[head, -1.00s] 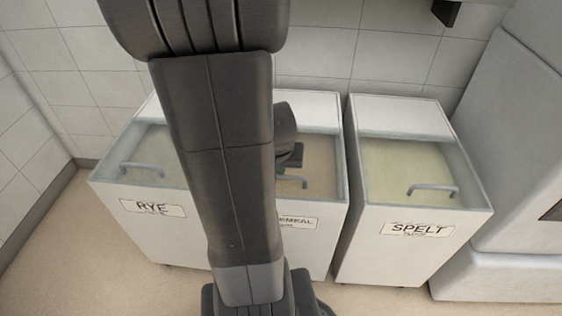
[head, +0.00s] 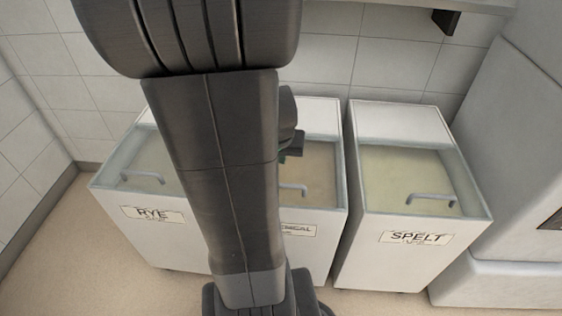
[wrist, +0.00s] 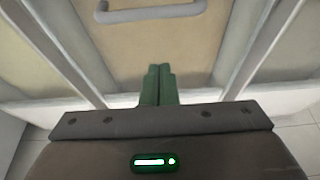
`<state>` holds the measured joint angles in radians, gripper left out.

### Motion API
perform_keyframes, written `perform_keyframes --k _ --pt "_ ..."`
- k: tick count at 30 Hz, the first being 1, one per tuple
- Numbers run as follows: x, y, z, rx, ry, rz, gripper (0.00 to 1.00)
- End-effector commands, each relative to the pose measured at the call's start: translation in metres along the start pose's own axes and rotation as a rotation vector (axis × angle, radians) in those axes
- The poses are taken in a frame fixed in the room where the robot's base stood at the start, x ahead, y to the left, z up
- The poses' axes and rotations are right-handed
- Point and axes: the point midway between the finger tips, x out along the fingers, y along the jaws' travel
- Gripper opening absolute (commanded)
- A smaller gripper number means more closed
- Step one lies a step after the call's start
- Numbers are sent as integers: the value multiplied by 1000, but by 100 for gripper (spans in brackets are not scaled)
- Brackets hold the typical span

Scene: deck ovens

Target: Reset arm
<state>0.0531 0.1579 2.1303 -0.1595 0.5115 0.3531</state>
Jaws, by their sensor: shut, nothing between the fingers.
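My gripper (wrist: 159,72) shows in the wrist view with its two green fingers together and nothing between them. It points toward the middle bin (wrist: 195,40), whose grey handle (wrist: 150,12) is at the top of that view, apart from the fingertips. In the head view my arm covers much of the middle bin (head: 322,235). A dark part of my wrist shows just right of the arm above that bin; the fingertips are too hidden there to make out.
The RYE bin (head: 152,216) stands left and the SPELT bin (head: 416,238) right, each with a clear lid and handle. A large pale oven body (head: 525,150) is at the right edge. A shelf with a dark bracket (head: 447,22) hangs above. Bare floor (head: 90,255) lies front left.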

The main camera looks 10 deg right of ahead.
Motion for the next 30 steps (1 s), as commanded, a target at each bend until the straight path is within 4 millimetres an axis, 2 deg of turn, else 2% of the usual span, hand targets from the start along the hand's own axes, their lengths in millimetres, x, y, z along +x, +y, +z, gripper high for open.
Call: perform_keyframes --k 1,6,12,25,30 --pt "-13 0 -2 0 5 -1 0" --pt "-39 0 -2 0 4 -2 0" --pt "-56 0 -1 0 2 -1 0" --pt "-59 0 0 0 0 0 0" --pt "-49 0 0 0 -2 1 0"
